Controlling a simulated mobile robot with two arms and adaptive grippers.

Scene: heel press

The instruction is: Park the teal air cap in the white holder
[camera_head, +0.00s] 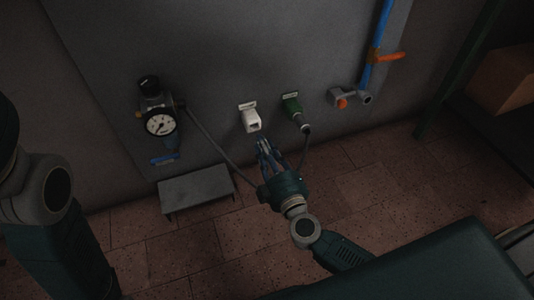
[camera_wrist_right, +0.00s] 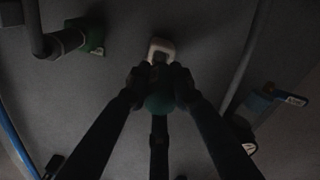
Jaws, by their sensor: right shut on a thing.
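The white holder (camera_head: 251,120) is mounted on the grey wall panel, left of a green socket. It also shows in the right wrist view (camera_wrist_right: 161,46), straight ahead of the fingertips. My right gripper (camera_head: 264,146) is just below the holder. In the right wrist view its fingers (camera_wrist_right: 160,82) are closed around the dark teal air cap (camera_wrist_right: 160,104). The fingertips overlap the holder's lower edge in that view. I cannot tell whether the cap touches the holder or is inside it. The cap is not clear in the head view. My left gripper is out of view.
The green socket (camera_head: 291,104) has a dark hose fitting in it. A pressure gauge (camera_head: 160,123) with a blue lever is at the left, above a grey step (camera_head: 196,190). A blue pipe (camera_head: 376,45) with an orange handle runs down at the right.

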